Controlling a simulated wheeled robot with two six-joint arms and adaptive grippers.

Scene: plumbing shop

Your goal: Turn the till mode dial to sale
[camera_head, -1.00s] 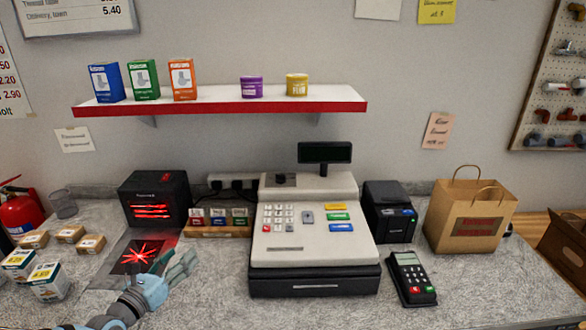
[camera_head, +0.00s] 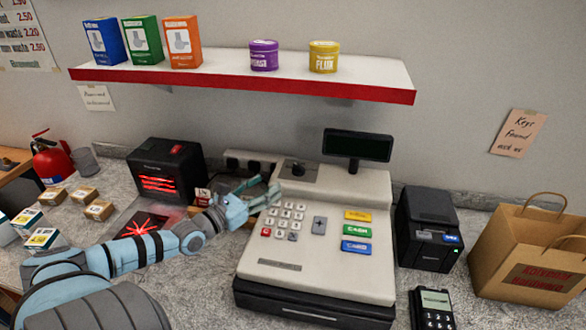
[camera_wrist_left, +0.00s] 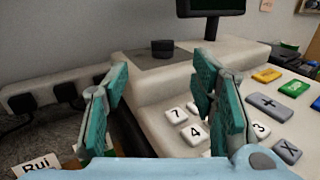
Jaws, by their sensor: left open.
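The cream till (camera_head: 322,233) stands on the counter with its keypad, coloured keys and dark display. The mode dial (camera_head: 298,169) is a dark knob on a grey plate at the till's top left; its setting is too small to read. In the left wrist view the dial (camera_wrist_left: 162,47) shows beyond and between my fingers. My left gripper (camera_head: 262,195) is open and empty, at the till's left edge near the keypad, in front of and below the dial. It also shows close up in the left wrist view (camera_wrist_left: 157,105). My right gripper is not in view.
A red and white shelf (camera_head: 250,82) with boxes and tins hangs above. A black scanner (camera_head: 168,172) stands left of the till. A black printer (camera_head: 428,228), card terminal (camera_head: 433,308) and paper bag (camera_head: 530,250) stand to the right. The dark display (camera_head: 357,145) rises beside the dial.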

